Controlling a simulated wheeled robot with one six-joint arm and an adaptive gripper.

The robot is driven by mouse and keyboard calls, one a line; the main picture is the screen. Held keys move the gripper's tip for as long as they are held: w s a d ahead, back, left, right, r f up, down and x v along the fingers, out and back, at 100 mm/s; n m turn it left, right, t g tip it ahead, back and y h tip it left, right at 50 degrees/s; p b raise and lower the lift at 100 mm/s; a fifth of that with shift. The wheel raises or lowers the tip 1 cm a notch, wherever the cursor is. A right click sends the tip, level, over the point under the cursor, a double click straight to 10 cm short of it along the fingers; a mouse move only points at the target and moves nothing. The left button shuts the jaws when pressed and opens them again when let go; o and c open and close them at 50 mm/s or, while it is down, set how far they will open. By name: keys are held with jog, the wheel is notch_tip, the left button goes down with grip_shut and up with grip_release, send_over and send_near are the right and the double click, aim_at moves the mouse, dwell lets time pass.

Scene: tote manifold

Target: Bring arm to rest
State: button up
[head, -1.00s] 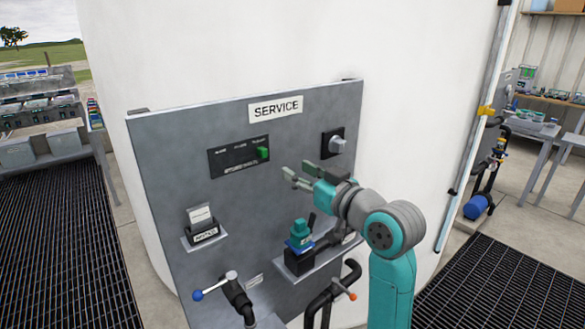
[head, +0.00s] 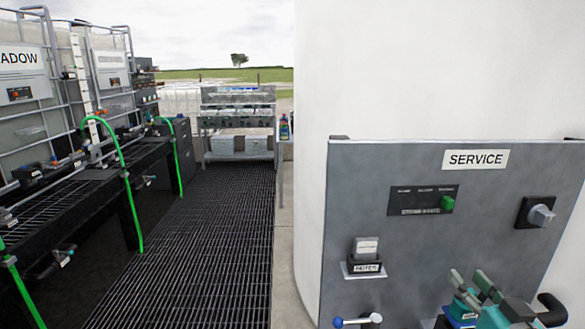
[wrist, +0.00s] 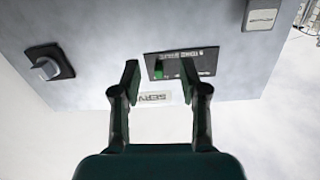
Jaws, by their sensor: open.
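My gripper (head: 477,287) is at the lower right of the head view, in front of the lower part of the grey service panel (head: 350,210). Its two fingers are apart with nothing between them. In the wrist view my gripper (wrist: 160,85) is also open and empty. Beyond the fingers there, the panel appears upside down, with the dark display (wrist: 205,62), its green switch (wrist: 159,72) and a rotary knob (wrist: 48,66). My arm is mostly cut off by the bottom edge of the head view.
A notes holder (head: 364,265) and a blue-tipped valve handle (head: 350,321) stick out from the panel. To the left is open grating floor (head: 190,240). Black racks with green hoses (head: 127,180) line the far left. A shelf with bins (head: 238,143) stands at the back.

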jog(key=s+a+f+m+g, duration=0.1)
jog(key=s+a+f, duration=0.2)
jog(key=s+f, duration=0.3)
jog(key=s+a+f+h, duration=0.1)
jog(key=s+a+f, duration=0.3)
jog(key=f, duration=0.5)
jog(key=s+a+f+m+g, duration=0.1)
jog(key=s+a+f, duration=0.2)
jog(key=s+f, duration=0.35)
jog(key=s+a+f+n, duration=0.1)
jog(key=s+a+f, duration=0.1)
jog(key=s, duration=0.9)
jog(key=s+a+f+n+g+y, duration=0.1)
jog(key=s+a, duration=0.3)
jog(key=s, duration=0.8)
jog(key=shift+s+f+n+y, duration=0.3)
jog(key=shift+f+n, duration=0.1)
jog(key=shift+n, duration=0.4)
